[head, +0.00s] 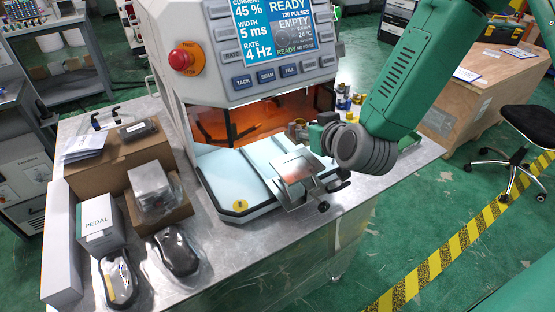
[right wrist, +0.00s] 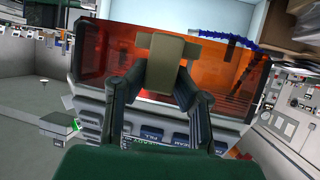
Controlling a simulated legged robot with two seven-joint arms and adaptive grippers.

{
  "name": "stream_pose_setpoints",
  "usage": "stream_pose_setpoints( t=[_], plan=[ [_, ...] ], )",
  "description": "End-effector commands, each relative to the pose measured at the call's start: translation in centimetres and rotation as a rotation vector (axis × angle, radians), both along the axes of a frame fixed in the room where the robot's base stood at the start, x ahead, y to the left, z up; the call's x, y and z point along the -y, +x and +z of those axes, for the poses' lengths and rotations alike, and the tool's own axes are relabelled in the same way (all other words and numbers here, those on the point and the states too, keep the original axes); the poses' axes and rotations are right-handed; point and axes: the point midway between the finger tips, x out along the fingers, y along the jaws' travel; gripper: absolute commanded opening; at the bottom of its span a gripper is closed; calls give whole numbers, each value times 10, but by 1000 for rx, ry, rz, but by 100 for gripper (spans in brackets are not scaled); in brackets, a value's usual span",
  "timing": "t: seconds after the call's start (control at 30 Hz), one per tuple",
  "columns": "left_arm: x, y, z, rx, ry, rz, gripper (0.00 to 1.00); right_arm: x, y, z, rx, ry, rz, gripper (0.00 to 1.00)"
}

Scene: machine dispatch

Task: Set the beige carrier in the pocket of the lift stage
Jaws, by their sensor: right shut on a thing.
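The beige carrier (right wrist: 166,66) is between the two fingers of my right gripper (right wrist: 158,84) in the right wrist view, with its wider end pointing away. In the head view my right gripper (head: 318,132) is at the machine's opening, and a small tan part of the carrier (head: 297,130) shows at its tip. The lift stage (head: 297,169), a shiny metal plate with black knobs, stands just below and in front of the gripper. The carrier is apart from the plate. I cannot make out the pocket clearly. My left gripper is in neither view.
The welding machine (head: 240,85) with its orange window stands behind the stage. Boxes (head: 120,160), a pedal carton (head: 97,225) and wrapped dark items (head: 172,252) fill the table's left side. The bare metal table (head: 290,240) is clear in front of the stage.

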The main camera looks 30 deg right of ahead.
Motion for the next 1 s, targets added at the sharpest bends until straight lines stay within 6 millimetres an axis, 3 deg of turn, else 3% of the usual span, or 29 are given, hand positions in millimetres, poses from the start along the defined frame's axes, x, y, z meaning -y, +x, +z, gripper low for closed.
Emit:
stream_pose_setpoints(
  t=[0.2, 0.43, 0.6, 1.0],
  plan=[
    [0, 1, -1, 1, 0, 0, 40, 4, -3, -41, -8, -2, -12, 0],
    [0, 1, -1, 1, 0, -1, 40, 4, -3, -63, -3, -2, -11, 0],
    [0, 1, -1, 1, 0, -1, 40, 4, -3, -89, -5, -1, -10, 0],
    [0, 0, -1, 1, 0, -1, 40, 3, -2, -98, -2, -2, -9, 0]
  ],
)
